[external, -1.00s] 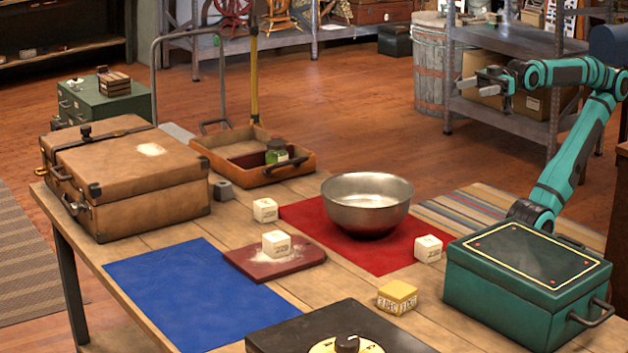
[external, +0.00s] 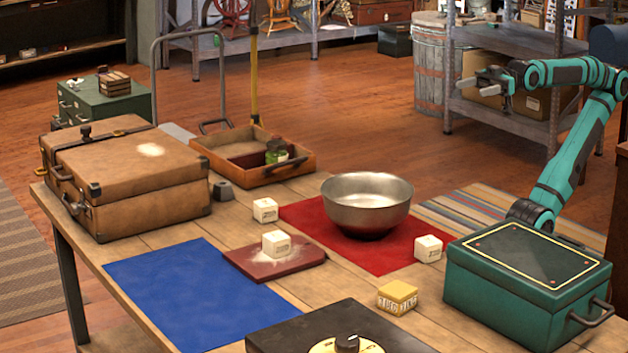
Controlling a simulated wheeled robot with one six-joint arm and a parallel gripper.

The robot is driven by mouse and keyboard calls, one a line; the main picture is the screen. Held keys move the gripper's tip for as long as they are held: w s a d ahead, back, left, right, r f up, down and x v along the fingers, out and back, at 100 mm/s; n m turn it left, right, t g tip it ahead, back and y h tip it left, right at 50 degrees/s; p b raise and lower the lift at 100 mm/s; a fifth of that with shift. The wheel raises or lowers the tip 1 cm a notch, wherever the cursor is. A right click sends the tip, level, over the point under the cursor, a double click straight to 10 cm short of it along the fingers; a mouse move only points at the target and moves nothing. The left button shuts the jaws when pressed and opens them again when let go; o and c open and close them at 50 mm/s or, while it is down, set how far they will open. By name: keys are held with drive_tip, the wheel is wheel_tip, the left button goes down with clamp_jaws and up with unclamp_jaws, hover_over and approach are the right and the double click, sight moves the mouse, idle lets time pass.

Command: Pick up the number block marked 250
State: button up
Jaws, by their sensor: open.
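Three off-white blocks with small labels are on the table: one (external: 265,210) behind the board, one (external: 276,244) on the dark red board (external: 302,258) amid pale powder, and one (external: 428,248) at the right edge of the red cloth. A block with a yellow top (external: 397,297) and marked white sides sits near the front. The markings are too small to read, so I cannot tell which block says 250. My gripper (external: 484,88) is open and empty, raised at the upper right, far from all the blocks.
A metal bowl (external: 367,204) stands on the red cloth (external: 318,232). A green box (external: 528,272) is at the right, a brown suitcase (external: 130,185) at the left, and a wooden tray (external: 294,172) at the back. The blue cloth (external: 190,290) is bare. A dark scale (external: 300,332) is at the front.

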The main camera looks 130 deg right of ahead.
drive_tip(key=w+d+r+g+h, duration=0.1)
drive_tip(key=w+d+r+g, duration=0.1)
drive_tip(key=w, duration=0.5)
drive_tip(key=w+d+r+g, duration=0.1)
drive_tip(key=w+r+g, duration=0.1)
drive_tip(key=w, duration=0.5)
drive_tip(key=m+g+y, duration=0.1)
drive_tip(key=g, duration=1.2)
hover_over(265, 202)
wheel_tip(265, 202, down, 16)
wheel_tip(265, 202, down, 11)
drive_tip(key=shift+s+a+f, duration=0.1)
drive_tip(key=shift+s+f, duration=0.05)
drive_tip(key=shift+w+f, duration=0.2)
drive_tip(key=shift+f, duration=2.4)
drive_tip(key=c, duration=1.1)
